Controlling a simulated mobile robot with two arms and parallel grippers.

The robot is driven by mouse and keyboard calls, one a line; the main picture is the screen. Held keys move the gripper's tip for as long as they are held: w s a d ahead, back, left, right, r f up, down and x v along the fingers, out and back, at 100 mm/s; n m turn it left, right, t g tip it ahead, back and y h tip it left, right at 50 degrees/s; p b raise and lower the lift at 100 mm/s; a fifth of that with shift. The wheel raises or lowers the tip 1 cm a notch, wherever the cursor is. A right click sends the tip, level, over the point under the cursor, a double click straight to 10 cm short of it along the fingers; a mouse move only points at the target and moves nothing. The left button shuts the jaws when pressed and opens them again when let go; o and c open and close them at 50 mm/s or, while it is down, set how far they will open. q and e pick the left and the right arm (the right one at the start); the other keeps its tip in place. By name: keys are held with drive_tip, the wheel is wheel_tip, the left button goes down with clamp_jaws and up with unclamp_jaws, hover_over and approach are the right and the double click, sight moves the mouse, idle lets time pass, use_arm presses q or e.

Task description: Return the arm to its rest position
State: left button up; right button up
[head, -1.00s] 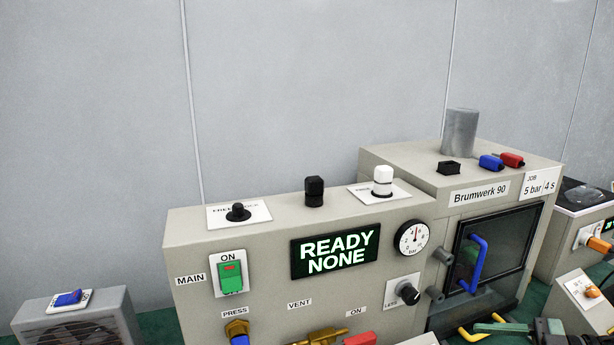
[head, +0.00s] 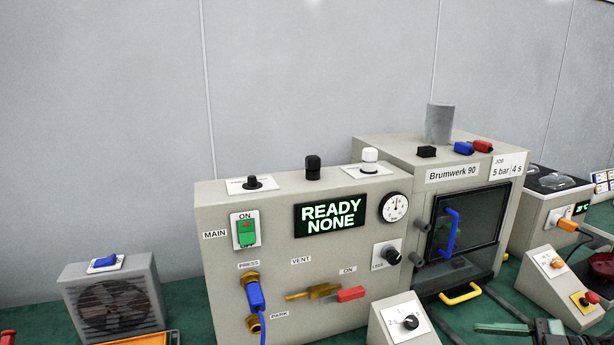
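The dark fingers of my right gripper (head: 502,329) show at the bottom right edge, in front of the machine and apart from its controls. The fingers point left. Most of the hand and arm is cut off by the frame, and I cannot tell whether the fingers are open or shut. My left gripper is not in view.
The beige Brumwerk 90 machine (head: 389,288) has a display reading READY NONE (head: 331,220). A blue plug (head: 255,296) sits in the PRESS socket. A fan box (head: 112,295) stands left. A knob box (head: 402,322) and a button box (head: 562,287) stand in front.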

drive_tip(key=w+a+f+m+t+h, duration=0.2)
drive_tip(key=a+f+m+t+h, duration=0.25)
drive_tip(key=a, duration=0.35)
drive_tip(key=w+a+f+m+t+h, duration=0.25)
drive_tip(key=a+f+m+t, duration=0.2)
drive_tip(key=a, duration=0.35)
drive_tip(key=s+d+f+m+g+h, duration=0.1)
drive_tip(key=s+f+m+g+h, duration=0.2)
drive_tip(key=s, duration=0.7)
drive_tip(key=s+f+m+g+h, duration=0.2)
drive_tip(key=s+f+g, duration=0.2)
drive_tip(key=s, duration=0.5)
drive_tip(key=s+d+f+m+g+h, duration=0.1)
drive_tip(key=s+f+m+g+h, duration=0.2)
drive_tip(key=s, duration=0.7)
wheel_tip(320, 180, down, 34)
drive_tip(key=s+g+b, duration=0.3)
drive_tip(key=b, duration=0.3)
use_arm(q)
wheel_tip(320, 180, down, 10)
drive_tip(key=b, duration=0.4)
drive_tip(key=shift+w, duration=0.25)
use_arm(e)
drive_tip(key=s+d+f+n, duration=0.1)
drive_tip(key=s+d+f, duration=0.1)
drive_tip(key=s+f, duration=1.4)
wheel_tip(320, 180, down, 2)
drive_tip(key=shift+d+f+g, duration=0.15)
drive_tip(key=shift+d+g, duration=0.25)
